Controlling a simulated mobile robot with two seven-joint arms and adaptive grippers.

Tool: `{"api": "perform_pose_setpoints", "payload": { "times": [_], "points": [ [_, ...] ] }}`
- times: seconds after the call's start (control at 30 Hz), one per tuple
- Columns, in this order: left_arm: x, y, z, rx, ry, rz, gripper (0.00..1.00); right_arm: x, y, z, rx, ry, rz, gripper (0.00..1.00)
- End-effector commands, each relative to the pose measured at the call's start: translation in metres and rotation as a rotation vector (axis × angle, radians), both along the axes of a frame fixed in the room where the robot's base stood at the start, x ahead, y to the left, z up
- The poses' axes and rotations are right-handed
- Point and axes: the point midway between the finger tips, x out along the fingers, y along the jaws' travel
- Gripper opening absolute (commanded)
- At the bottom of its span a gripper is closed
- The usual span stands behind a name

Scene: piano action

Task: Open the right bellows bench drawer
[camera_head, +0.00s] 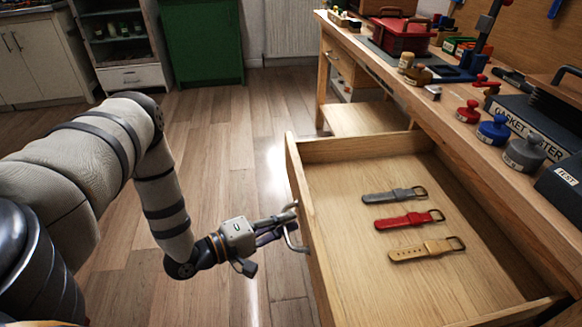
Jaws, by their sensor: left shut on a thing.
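The bellows bench drawer (340,230) is pulled well out from the wooden bench, and its inside is in plain view. Its metal handle (293,240) sits on the outer face of the front panel (302,215). My left gripper (284,226) is shut on the handle, coming from the left. Inside the drawer lie a grey strap (393,195), a red strap (405,220) and a tan strap (424,250), each with a buckle. My right gripper is not in view.
The bench top (455,100) holds a red box (402,37), a "GASKET" labelled block (525,125), and red, blue and grey knobbed pieces. Another drawer (341,60) shows farther back. A green cabinet (203,40) stands behind. The wooden floor (225,130) left of the bench is clear.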

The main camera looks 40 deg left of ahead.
Motion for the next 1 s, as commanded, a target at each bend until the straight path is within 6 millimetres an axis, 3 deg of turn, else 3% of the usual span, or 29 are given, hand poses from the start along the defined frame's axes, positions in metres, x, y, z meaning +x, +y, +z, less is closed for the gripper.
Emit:
{"api": "perform_pose_setpoints", "payload": {
  "times": [0.27, 0.3, 0.4, 0.67, 0.77, 1.0],
  "points": [
    [0.002, 0.003, 0.002, 0.004, -0.009, 0.007, 0.0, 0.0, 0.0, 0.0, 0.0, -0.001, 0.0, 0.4],
    [0.002, 0.003, 0.002, 0.004, -0.009, 0.007, 0.13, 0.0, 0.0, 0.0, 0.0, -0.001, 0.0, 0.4],
    [0.002, 0.002, 0.002, 0.003, -0.007, 0.005, 0.29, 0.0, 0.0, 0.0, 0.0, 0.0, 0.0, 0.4],
    [0.0, 0.001, 0.001, 0.002, -0.003, 0.003, 0.29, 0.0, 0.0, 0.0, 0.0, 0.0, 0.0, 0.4],
    [-0.01, 0.005, 0.001, 0.002, -0.001, 0.003, 0.29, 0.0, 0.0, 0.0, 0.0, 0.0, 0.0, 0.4],
    [-0.072, 0.021, 0.007, 0.003, 0.0, 0.006, 0.29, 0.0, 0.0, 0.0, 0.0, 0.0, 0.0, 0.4]
  ]
}}
